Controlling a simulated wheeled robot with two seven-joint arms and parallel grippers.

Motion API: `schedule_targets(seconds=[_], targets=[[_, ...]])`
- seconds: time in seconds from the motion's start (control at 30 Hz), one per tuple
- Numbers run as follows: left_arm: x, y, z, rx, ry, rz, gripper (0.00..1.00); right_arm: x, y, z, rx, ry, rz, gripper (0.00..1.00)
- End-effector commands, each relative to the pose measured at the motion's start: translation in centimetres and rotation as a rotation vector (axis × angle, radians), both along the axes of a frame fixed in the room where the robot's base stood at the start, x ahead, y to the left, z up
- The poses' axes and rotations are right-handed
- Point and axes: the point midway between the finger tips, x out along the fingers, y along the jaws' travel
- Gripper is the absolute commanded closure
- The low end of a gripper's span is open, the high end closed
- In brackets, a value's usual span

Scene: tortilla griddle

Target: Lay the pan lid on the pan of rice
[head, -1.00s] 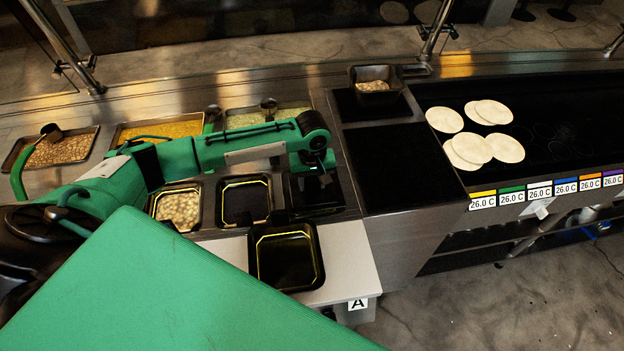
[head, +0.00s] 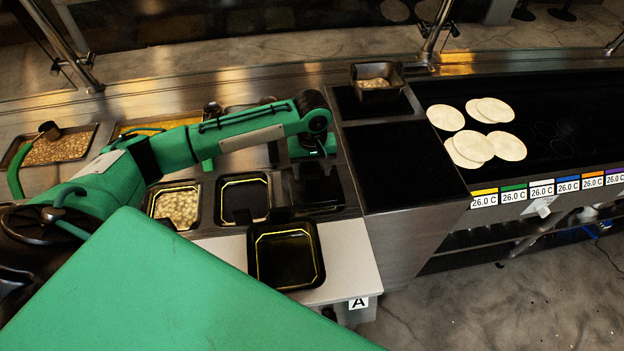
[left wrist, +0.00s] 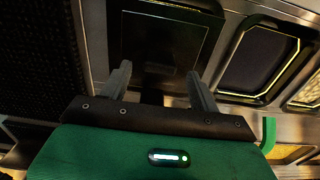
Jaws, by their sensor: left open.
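My left gripper (head: 316,172) is over the dark square pan position at the right end of the near pan row. In the left wrist view its fingers (left wrist: 162,82) are apart, with a dark flat square (left wrist: 160,38), which looks like the pan lid, beyond them. A dark knob-like shape shows between the fingers; I cannot tell if they touch it. A pan with pale pieces (head: 177,207) is at the left of that row. Another small pan with pale contents (head: 375,84) stands at the back. I cannot tell which holds rice. My right gripper is out of view.
An empty-looking black pan (head: 246,187) sits between the pale-filled pan and my gripper. A black square pan (head: 286,285) lies on the white board (head: 345,260) in front. Tortillas (head: 473,147) lie on the griddle (head: 565,115) at right. A black plate (head: 400,165) beside the gripper is clear.

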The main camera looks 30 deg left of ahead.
Motion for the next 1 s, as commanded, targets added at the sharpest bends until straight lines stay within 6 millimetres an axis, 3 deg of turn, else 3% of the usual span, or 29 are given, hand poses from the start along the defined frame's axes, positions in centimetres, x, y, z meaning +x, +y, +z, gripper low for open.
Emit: schedule_targets(seconds=[0.2, 0.4, 1.0], targets=[[0.1, -0.1, 4.4, -0.002, -0.004, -0.001, 0.38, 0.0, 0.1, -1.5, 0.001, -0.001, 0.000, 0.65], [0.0, 0.0, 7.0, -0.001, -0.001, 0.001, 0.38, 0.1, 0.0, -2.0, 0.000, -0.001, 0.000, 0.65], [0.0, 0.0, 7.6, -0.001, 0.001, 0.000, 0.38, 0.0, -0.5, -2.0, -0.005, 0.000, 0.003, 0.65]])
